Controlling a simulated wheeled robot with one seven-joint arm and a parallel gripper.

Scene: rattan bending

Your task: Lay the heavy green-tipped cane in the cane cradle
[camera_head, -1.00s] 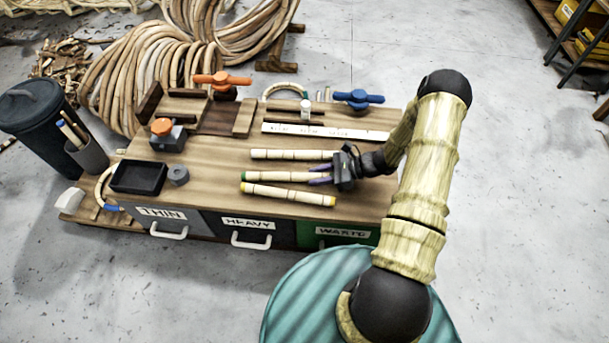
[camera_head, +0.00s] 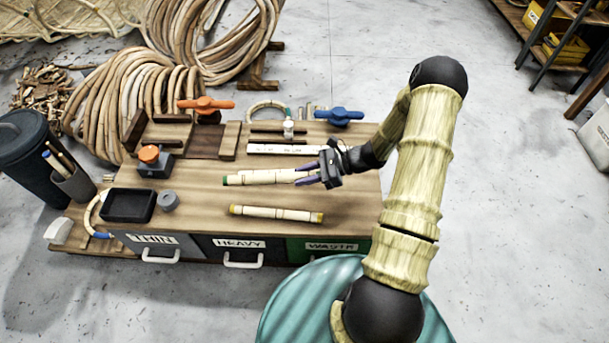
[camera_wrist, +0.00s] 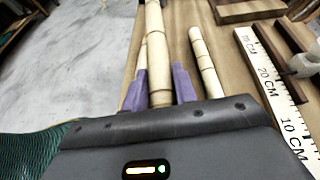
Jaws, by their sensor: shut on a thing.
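My gripper (camera_head: 305,172) is shut on the green-tipped cane (camera_head: 245,179), near its right part. The cane points left across the bench, apparently raised above the top. In the wrist view the held cane (camera_wrist: 155,50) runs between the purple fingers of my gripper (camera_wrist: 160,85). A pale cane (camera_wrist: 204,62) lies to its right there; in the head view it is mostly hidden behind the held cane. A yellow-tipped cane (camera_head: 275,213) lies nearer the drawers. Dark wooden rails (camera_head: 280,130) stand behind the ruler; I cannot tell whether they are the cradle.
A white ruler (camera_head: 275,149) lies behind the held cane. A black tray (camera_head: 128,205), a grey ring (camera_head: 169,201) and an orange-knobbed block (camera_head: 152,162) are at left. Orange (camera_head: 206,104) and blue (camera_head: 339,115) handles stand at the back.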

